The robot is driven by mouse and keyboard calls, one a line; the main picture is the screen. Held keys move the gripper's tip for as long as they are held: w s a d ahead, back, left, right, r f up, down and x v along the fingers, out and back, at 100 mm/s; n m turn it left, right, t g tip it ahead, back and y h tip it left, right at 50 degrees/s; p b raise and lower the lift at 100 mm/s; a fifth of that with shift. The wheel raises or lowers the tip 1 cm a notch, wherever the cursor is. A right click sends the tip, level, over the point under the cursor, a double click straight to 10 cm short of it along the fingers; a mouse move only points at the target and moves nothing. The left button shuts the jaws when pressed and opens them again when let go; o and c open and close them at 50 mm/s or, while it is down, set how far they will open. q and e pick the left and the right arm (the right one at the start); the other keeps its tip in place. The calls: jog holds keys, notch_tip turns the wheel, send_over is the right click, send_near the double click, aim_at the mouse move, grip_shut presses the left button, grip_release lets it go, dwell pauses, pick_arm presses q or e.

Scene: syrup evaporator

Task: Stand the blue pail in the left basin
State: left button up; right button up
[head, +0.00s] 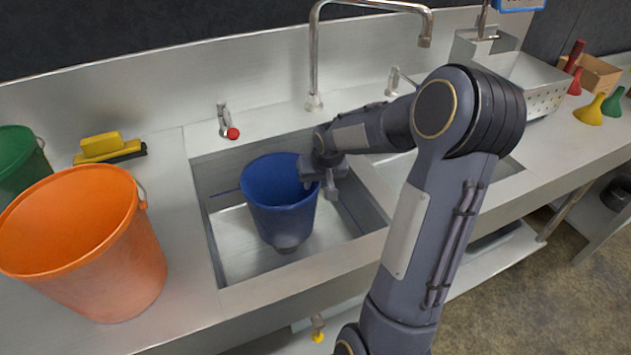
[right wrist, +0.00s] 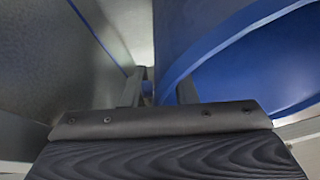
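The blue pail (head: 275,205) is upright, or nearly so, inside the left basin (head: 232,262). Its rim rises to about the basin's edge. I cannot tell whether its bottom touches the basin floor. My right gripper (head: 318,180) is at the right side of the pail's rim. In the right wrist view, the fingers of my right gripper (right wrist: 160,92) are close together on either side of the wall of the blue pail (right wrist: 245,75) and look shut on it. The fingertips are partly hidden in both views. My left gripper is not in view.
An orange pail (head: 95,245) and a green pail (head: 18,165) stand on the counter at left, near a yellow brush (head: 108,147). A tall faucet (head: 315,60) and a red-knobbed tap (head: 228,125) stand behind the basins. My right arm crosses the right basin (head: 505,168).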

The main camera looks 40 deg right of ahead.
jog(key=p+v, duration=0.1)
jog(key=v, duration=1.1)
jog(key=shift+a, duration=0.1)
jog(key=s+a+r+n+y+p, duration=0.2)
jog(key=s+a+r+p, duration=0.1)
jog(key=s+a, duration=0.5)
jog(key=s+a+r+n+t+y+p, duration=0.1)
jog(key=s+a+r+n+y+p, duration=0.1)
jog(key=s+a, duration=0.7)
jog(key=a+r+p, duration=0.1)
jog(key=a+p, duration=0.1)
jog(key=a, duration=0.1)
jog(key=shift+a+r+y, duration=0.2)
jog(key=shift+a+y, duration=0.1)
jog(key=shift+y, duration=0.1)
